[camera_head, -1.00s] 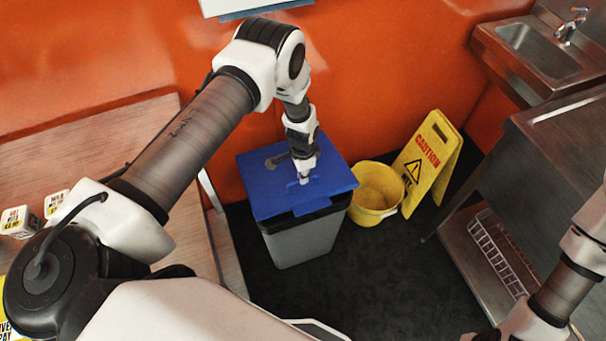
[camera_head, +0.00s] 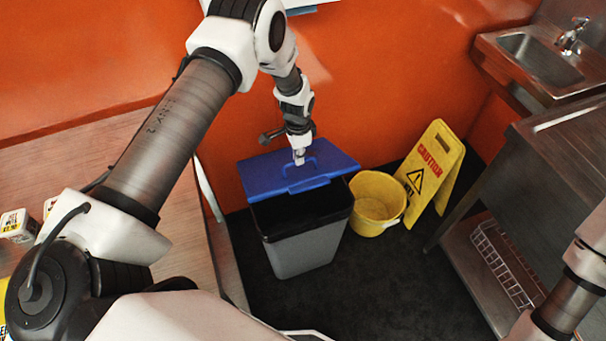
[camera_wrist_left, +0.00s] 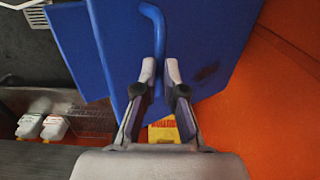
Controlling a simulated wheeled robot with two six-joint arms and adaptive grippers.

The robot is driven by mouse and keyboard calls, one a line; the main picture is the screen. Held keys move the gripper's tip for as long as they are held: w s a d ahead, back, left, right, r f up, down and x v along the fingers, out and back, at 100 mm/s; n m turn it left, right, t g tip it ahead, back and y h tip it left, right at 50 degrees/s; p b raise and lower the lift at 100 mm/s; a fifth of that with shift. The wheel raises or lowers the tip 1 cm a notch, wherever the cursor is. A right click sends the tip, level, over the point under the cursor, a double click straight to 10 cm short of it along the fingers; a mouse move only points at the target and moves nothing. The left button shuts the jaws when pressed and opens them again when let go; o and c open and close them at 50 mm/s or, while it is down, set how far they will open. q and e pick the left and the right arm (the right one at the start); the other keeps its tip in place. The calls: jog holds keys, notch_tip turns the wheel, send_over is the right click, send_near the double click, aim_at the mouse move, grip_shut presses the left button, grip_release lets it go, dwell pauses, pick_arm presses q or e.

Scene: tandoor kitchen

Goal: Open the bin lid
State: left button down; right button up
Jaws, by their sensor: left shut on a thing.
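The bin (camera_head: 305,248) is grey with a black rim and stands on the dark floor by the orange wall. Its blue lid (camera_head: 262,174) is tilted up at the front, and the dark inside of the bin shows below it. My left gripper (camera_head: 299,160) is above the lid and shut on the lid's blue handle (camera_head: 313,166). In the left wrist view the fingertips (camera_wrist_left: 160,75) close around the blue handle bar (camera_wrist_left: 153,14). My right gripper is out of view; only part of that arm shows at the right edge.
A yellow bucket (camera_head: 377,203) and a yellow caution sign (camera_head: 430,170) stand right of the bin. A steel counter (camera_head: 560,150) and a sink (camera_head: 545,60) are further right. A wooden counter (camera_head: 190,225) is on the left. Dark floor (camera_head: 390,285) in front is clear.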

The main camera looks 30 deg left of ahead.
pick_arm(q)
jog(key=c, duration=1.8)
grip_release()
jog(key=w+a+r+b, duration=0.1)
jog(key=w+a+r, duration=0.1)
jog(key=a, duration=0.1)
jog(key=w+a+r+b, duration=0.1)
jog(key=w+a+b, duration=0.1)
jog(key=w+a+r+b, duration=0.2)
jog(key=w+a, duration=0.1)
jog(key=shift+a+r, duration=0.3)
jog(key=shift+c, duration=0.2)
jog(key=o, duration=0.5)
jog(key=shift+s+d+r, duration=0.15)
jog(key=shift+d, duration=0.05)
jog(key=shift+o, duration=0.7)
jog(key=shift+f, duration=0.2)
jog(key=shift+w+a+f, duration=0.1)
jog(key=shift+w, duration=0.1)
